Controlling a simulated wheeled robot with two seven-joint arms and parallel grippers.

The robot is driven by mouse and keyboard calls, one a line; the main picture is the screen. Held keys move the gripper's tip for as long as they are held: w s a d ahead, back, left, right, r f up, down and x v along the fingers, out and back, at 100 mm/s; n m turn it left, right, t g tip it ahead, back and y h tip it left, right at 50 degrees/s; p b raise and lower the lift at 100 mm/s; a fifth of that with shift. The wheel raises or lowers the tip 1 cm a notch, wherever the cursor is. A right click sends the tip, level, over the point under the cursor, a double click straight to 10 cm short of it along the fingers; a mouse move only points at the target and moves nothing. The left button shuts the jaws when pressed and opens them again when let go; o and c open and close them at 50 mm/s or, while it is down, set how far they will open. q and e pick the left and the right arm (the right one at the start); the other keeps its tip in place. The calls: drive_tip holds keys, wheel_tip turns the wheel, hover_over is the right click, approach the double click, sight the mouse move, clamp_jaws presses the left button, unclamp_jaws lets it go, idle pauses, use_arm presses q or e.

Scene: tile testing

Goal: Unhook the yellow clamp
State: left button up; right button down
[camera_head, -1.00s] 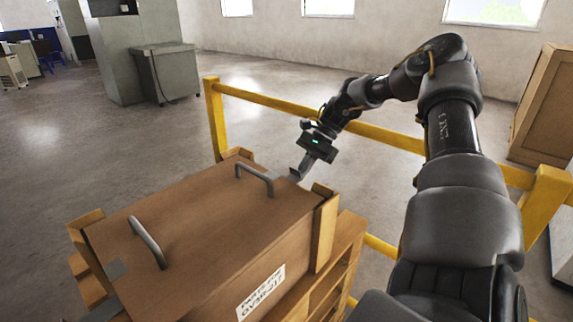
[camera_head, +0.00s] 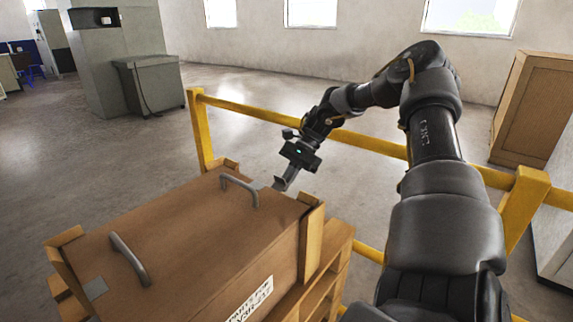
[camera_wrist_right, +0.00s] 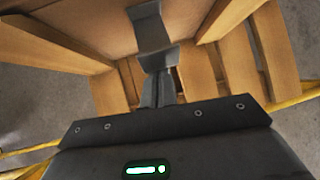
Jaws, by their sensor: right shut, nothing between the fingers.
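A brown wooden crate (camera_head: 190,225) with two grey handles stands on a pallet in the head view. A grey bent metal clamp (camera_wrist_right: 152,28) lies over the crate's edge in the wrist view; no yellow shows on it. My right gripper (camera_head: 283,183) is at the crate's far right edge, shut and empty. In the wrist view its fingertips (camera_wrist_right: 158,72) sit right at the clamp's bent lip; I cannot tell whether they touch. Another grey metal piece (camera_head: 95,288) shows at the crate's near left edge. My left gripper is not in view.
A yellow rail (camera_head: 250,112) runs close behind the crate and my right arm, with a post (camera_head: 524,210) at the right. A wooden pallet (camera_head: 335,262) is under the crate. A brown box (camera_head: 530,110) stands at the right.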

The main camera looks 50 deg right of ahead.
drive_tip(key=shift+a, duration=0.25)
drive_tip(key=v, duration=1.1)
drive_tip(key=shift+w, duration=0.1)
idle(0.5)
